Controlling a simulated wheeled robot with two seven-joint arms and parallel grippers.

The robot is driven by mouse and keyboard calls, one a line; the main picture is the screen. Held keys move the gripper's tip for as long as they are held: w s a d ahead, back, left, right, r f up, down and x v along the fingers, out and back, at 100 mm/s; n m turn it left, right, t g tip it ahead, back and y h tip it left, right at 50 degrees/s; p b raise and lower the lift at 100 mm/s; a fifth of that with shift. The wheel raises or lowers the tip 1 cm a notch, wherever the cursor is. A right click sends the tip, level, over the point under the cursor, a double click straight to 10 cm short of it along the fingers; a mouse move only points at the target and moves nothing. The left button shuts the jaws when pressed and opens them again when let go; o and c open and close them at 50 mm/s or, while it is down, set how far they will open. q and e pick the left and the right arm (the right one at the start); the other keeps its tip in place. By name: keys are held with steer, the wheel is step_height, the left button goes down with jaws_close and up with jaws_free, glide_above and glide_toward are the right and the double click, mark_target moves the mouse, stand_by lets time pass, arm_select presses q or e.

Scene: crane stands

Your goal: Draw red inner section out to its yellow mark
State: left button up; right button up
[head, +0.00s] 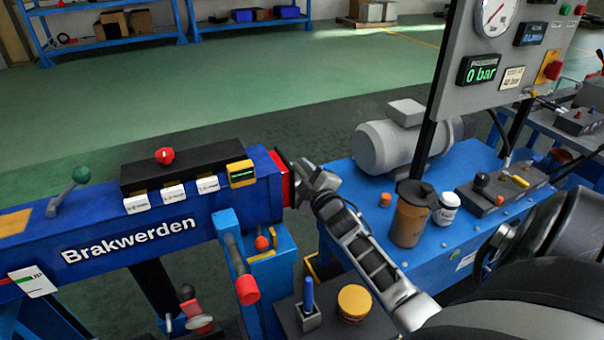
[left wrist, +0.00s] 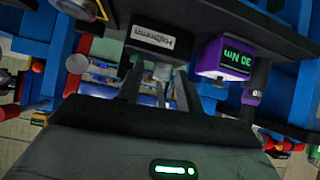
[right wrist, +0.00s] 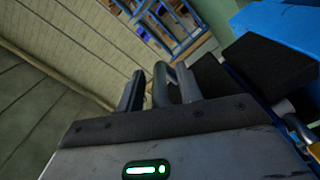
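The red inner section (head: 285,178) shows only as a short red end at the right mouth of the blue boom (head: 252,203) in the head view. No yellow mark shows on it. My right gripper (head: 305,183) is right at that end. In the right wrist view, its two fingers (right wrist: 160,90) stand apart, with a grey looped bar (right wrist: 168,84) showing between or just beyond them; I cannot tell if they touch it.
A red-ended lever (head: 246,290) is below the boom. Green floor is clear behind.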

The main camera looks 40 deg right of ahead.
steer(key=shift+w, duration=0.1)
jaws_close()
steer(key=s+d, duration=0.3)
steer(key=d, duration=0.7)
steer(key=shift+r, duration=0.3)
steer(key=shift+d, duration=0.1)
jaws_free()
steer(key=shift+r, duration=0.1)
steer(key=shift+s+a+f, duration=0.1)
steer(key=shift+a+f, duration=0.15)
steer(key=shift+f, duration=0.05)
steer(key=v, duration=1.5)
steer(key=shift+s, duration=0.4)
